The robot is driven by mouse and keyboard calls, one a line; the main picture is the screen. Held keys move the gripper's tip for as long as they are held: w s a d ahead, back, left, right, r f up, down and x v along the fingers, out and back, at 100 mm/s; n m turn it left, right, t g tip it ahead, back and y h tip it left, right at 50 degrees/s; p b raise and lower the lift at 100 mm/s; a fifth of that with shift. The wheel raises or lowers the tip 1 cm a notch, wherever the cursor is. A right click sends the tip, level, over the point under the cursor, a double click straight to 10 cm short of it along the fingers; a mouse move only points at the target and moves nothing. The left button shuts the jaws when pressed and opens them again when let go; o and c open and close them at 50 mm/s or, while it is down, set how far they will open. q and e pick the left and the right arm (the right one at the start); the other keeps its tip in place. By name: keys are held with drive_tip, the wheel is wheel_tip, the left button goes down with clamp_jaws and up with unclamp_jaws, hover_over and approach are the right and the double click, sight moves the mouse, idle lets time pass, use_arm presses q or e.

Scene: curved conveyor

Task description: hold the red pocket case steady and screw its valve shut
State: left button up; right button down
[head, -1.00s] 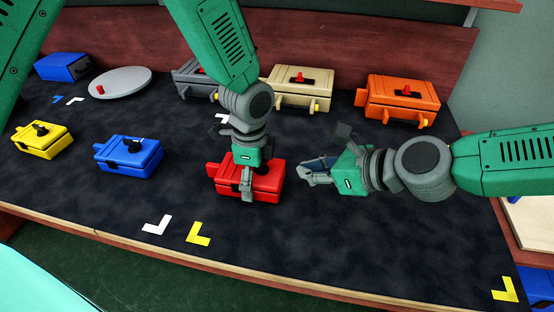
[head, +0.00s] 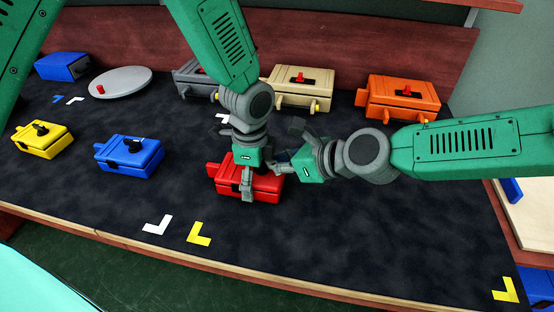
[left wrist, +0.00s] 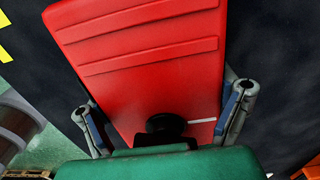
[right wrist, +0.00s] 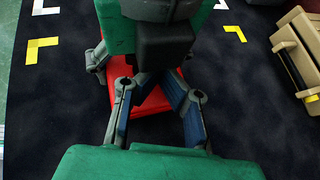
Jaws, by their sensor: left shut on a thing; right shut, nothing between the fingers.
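The red pocket case (head: 266,186) lies on the dark table top in the head view. My left gripper (head: 248,188) comes down over it and is shut on it. In the left wrist view its fingers straddle the case (left wrist: 140,50), and a dark round valve knob (left wrist: 165,123) shows between them. The valve is hidden behind my grippers in the head view. My right gripper (head: 281,168) is shut and empty, beside the left gripper over the case's right side. In the right wrist view the left hand (right wrist: 165,45) covers much of the case (right wrist: 153,104).
Blue (head: 129,154) and yellow (head: 43,138) cases lie to the left. Grey (head: 190,78), beige (head: 290,92) and orange (head: 400,101) cases stand along the back, near a grey disc (head: 120,82). The front and right of the dark mat (head: 400,230) are clear.

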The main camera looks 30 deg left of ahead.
drive_tip(key=shift+w+a+n+g, duration=0.4)
drive_tip(key=shift+n+g, duration=0.1)
drive_tip(key=shift+g, duration=0.1)
drive_tip(key=shift+a+n+g, duration=0.15)
drive_tip(key=shift+n+g, duration=0.65)
use_arm(q)
drive_tip(key=shift+d, duration=0.1)
use_arm(e)
drive_tip(key=shift+a+n+g, duration=0.15)
drive_tip(key=shift+n+g, duration=0.15)
drive_tip(key=shift+n, duration=0.1)
use_arm(q)
drive_tip(key=shift+w, duration=0.1)
use_arm(e)
drive_tip(key=shift+s+d, duration=0.3)
drive_tip(key=shift+s, duration=0.55)
drive_tip(key=d, duration=0.1)
drive_tip(key=w+d, duration=0.1)
drive_tip(key=d, duration=0.1)
drive_tip(key=shift+w+d, duration=0.1)
drive_tip(key=shift+w, duration=0.15)
drive_tip(key=v, duration=1)
drive_tip(key=shift+w+d, duration=0.2)
drive_tip(key=shift+w, duration=0.25)
